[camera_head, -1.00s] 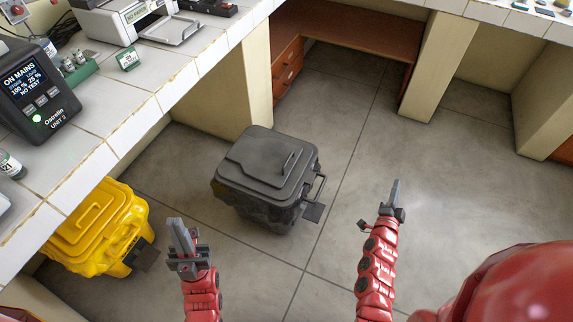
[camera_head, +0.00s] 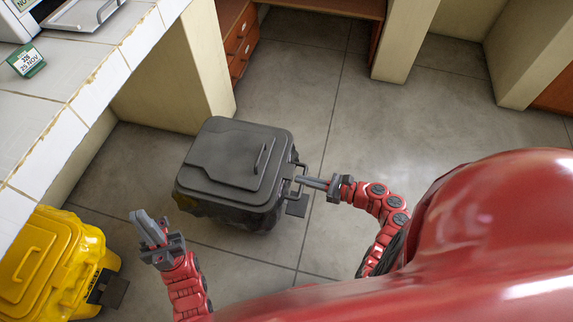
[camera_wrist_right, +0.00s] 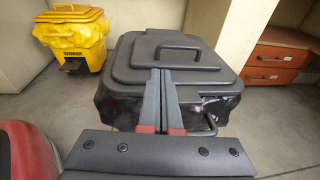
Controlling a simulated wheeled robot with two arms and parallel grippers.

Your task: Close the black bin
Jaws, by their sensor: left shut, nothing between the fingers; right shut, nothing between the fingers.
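The black bin (camera_head: 236,172) stands on the floor in the middle of the head view, with its dark grey lid lying flat over its top. A raised handle sits on the lid, and a black bag bulges below the rim. My right gripper (camera_head: 306,182) is shut and empty, its fingertips by the bin's right side near the side handle; contact cannot be told. In the right wrist view the bin (camera_wrist_right: 200,75) is straight ahead behind the shut fingers (camera_wrist_right: 166,100). My left gripper (camera_head: 148,226) is shut and empty, in front of the bin's lower left side.
A yellow bin (camera_head: 50,262) with its lid down stands at lower left, beside the tiled counter (camera_head: 85,75). A wooden drawer unit (camera_head: 240,40) is at the back. Grey floor (camera_head: 420,120) is clear to the right of the black bin.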

